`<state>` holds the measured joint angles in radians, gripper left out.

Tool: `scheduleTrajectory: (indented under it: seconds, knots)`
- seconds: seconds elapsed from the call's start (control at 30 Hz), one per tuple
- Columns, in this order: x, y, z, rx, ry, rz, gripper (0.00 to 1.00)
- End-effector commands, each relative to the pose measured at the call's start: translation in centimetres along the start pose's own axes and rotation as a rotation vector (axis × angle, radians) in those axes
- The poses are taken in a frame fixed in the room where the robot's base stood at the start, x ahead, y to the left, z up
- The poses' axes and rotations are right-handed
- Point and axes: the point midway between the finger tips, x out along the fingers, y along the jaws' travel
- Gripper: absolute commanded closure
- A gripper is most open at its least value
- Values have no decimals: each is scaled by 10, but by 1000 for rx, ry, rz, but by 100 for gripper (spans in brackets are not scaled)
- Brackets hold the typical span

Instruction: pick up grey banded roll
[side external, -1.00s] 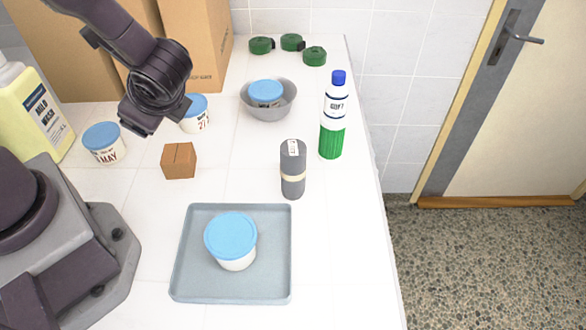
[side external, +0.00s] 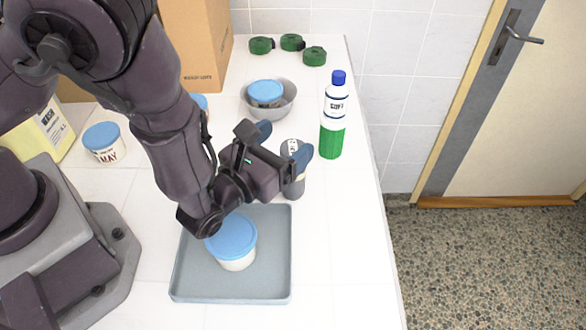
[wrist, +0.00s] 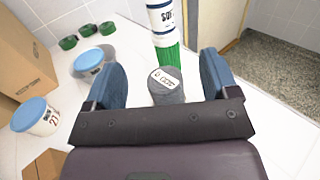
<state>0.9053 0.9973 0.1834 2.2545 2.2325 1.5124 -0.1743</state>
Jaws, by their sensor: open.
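The grey banded roll (side external: 296,186) stands upright on the white counter, behind the tray. In the side view my gripper covers much of its upper part and its band. In the wrist view the roll (wrist: 167,87) shows its grey top with a white label, between and a little beyond my fingers. My gripper (side external: 284,142) is open, with its blue fingertips spread on either side of the roll. In the wrist view the gripper (wrist: 160,80) has a clear gap from each finger to the roll and holds nothing.
A white and green bottle (side external: 332,130) stands close behind the roll. A grey bowl (side external: 284,103) holds a blue-lidded tub. The grey tray (side external: 270,285) bears another blue-lidded tub (side external: 235,262). A brown box (wrist: 45,165) shows at the wrist view's lower left. The counter's right edge is near the roll.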

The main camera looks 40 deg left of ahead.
Motion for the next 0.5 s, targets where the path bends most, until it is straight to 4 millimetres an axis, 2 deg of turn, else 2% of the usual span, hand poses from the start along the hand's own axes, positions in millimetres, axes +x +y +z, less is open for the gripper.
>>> scheduleTrajectory:
  seconds: [0.3, 0.5]
  knots:
    - [0, 1, -48, 3, 3, 1, 20]
    - [26, 1, -47, -3, 0, 4, 20]
